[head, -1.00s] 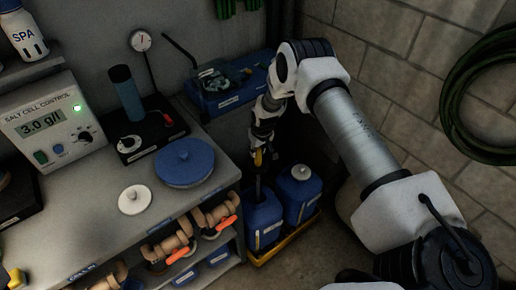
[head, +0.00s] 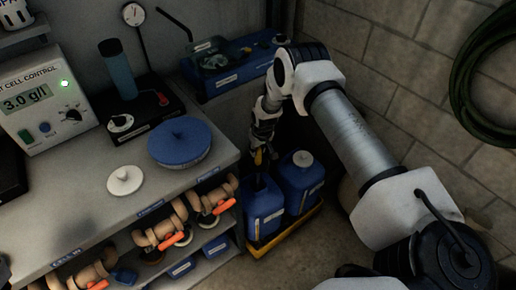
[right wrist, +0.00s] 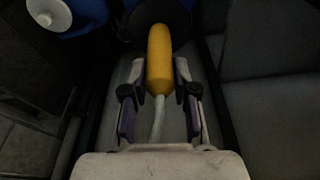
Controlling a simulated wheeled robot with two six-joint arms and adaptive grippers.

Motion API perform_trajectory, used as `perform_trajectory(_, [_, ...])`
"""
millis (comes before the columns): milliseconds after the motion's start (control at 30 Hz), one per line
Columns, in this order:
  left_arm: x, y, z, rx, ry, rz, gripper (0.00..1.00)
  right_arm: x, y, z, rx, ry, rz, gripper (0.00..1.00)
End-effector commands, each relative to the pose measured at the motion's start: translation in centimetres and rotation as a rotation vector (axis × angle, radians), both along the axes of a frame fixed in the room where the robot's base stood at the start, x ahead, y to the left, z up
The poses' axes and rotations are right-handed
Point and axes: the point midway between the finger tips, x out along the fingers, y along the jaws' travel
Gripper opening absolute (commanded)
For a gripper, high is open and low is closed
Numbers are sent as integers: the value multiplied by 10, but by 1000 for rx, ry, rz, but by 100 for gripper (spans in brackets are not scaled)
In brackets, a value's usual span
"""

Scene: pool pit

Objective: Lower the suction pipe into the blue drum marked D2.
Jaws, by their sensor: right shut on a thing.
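The left drum (head: 263,217) has an uncapped, dark top; the right drum (head: 304,190) has a white cap. Their labels are too small to read, so I cannot tell which is D2. My right gripper (head: 262,150) is just above the left drum, shut on the suction pipe (head: 257,158) by its yellow grip. The grip (right wrist: 160,60) lies between the fingers (right wrist: 160,95) in the right wrist view. The pipe's lower end is hidden, apparently inside the left drum. My left gripper is not in view.
Both drums stand in a yellow tray (head: 287,232). A bench (head: 90,205) with a round blue lid (head: 180,140) and shelved valves is to the left. A blue case (head: 232,72) lies behind; a block wall (head: 400,90) is at right.

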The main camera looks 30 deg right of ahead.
Motion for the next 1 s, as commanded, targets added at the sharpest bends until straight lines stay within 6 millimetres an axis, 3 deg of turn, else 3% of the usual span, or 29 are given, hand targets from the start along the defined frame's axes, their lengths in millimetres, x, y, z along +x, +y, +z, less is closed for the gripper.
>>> perform_trajectory(33, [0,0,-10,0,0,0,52,0,0,-10,0,-1,0,0])
perform_trajectory(1000, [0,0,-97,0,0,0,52,0,0,-102,0,-1,1,0])
